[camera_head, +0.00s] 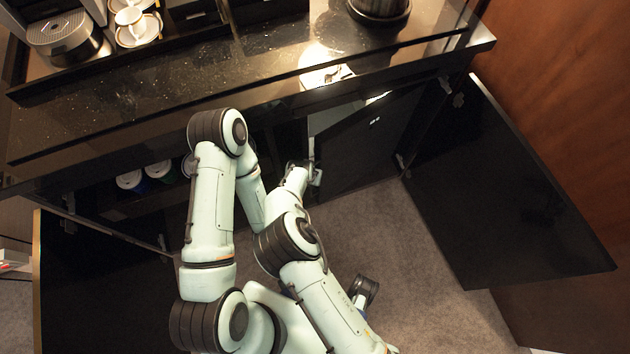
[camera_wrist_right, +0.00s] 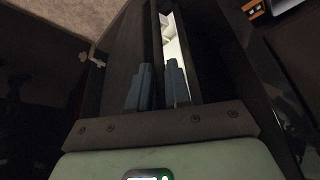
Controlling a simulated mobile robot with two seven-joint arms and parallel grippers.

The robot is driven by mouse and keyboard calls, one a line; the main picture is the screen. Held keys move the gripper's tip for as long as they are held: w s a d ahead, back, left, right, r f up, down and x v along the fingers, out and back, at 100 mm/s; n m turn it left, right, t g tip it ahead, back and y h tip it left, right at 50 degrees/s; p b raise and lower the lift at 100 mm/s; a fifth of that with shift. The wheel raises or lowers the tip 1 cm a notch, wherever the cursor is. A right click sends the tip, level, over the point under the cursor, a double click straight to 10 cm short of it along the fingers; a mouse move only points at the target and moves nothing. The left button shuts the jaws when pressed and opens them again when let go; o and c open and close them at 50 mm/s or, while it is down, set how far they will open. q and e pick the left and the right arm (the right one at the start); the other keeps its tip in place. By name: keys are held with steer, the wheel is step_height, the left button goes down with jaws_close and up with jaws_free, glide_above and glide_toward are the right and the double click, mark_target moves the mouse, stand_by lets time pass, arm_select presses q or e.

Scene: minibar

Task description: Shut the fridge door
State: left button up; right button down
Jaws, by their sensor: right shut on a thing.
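The fridge door (camera_head: 365,145) is a dark panel under the counter, standing partly open. A pale, lit strip of the fridge interior (camera_head: 322,118) shows behind it. My right gripper (camera_head: 315,172) is at the left, free edge of this door, low down. In the right wrist view, the two blue fingers of my right gripper (camera_wrist_right: 158,88) stand on either side of the dark door edge (camera_wrist_right: 154,50) and are shut on it. A bright gap shows just right of the edge there.
A large black cabinet door (camera_head: 500,190) stands wide open at the right, and another (camera_head: 100,290) at the left. The counter (camera_head: 200,85) overhangs the fridge. Cups (camera_head: 135,25) and a coffee machine (camera_head: 62,35) stand on it. Carpet (camera_head: 420,260) is clear between the doors.

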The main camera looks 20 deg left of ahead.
steer(key=shift+a, duration=0.3)
steer(key=c, duration=1.1)
jaws_free()
steer(key=shift+c, duration=0.2)
steer(key=p+v, duration=0.2)
steer(key=v, duration=1.1)
steer(key=shift+r, duration=0.2)
steer(key=shift+w, duration=0.1)
